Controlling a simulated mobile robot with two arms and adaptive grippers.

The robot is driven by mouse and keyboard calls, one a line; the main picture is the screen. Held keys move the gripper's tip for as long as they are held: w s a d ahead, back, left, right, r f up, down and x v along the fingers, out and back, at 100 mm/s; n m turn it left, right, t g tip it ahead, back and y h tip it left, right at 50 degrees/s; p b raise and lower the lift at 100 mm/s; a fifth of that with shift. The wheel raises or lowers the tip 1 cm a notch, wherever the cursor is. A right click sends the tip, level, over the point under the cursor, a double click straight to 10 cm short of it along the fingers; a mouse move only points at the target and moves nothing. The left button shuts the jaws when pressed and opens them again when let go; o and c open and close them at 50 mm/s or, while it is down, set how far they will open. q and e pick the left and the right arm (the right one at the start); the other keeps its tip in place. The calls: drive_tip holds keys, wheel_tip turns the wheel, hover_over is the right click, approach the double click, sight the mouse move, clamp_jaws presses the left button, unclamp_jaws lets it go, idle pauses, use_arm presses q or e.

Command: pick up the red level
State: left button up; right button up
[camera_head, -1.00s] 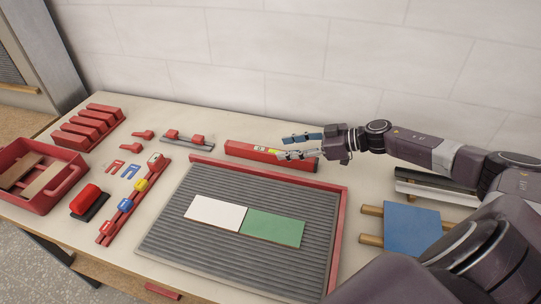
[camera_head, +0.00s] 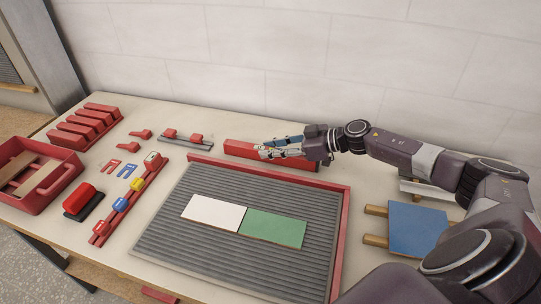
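The red level (camera_head: 238,148) is a long red bar lying on the table behind the ribbed tray, along its back edge. My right gripper (camera_head: 268,146) is over the level's middle and right part, pointing left. Its two fingers are spread apart, one toward the wall and one toward the tray, with the red bar showing between and below them. The fingers hide part of the level, and I cannot tell whether they touch it. My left gripper is not in view.
A grey ribbed tray (camera_head: 170,228) with red rims holds a white tile (camera_head: 214,213) and a green tile (camera_head: 273,228). A blue board (camera_head: 418,228) on wooden bars lies at right. A red tote (camera_head: 62,183) and small red tools stand at left. The wall is close behind.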

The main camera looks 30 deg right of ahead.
clamp_jaws()
drive_tip(key=shift+r, duration=0.15)
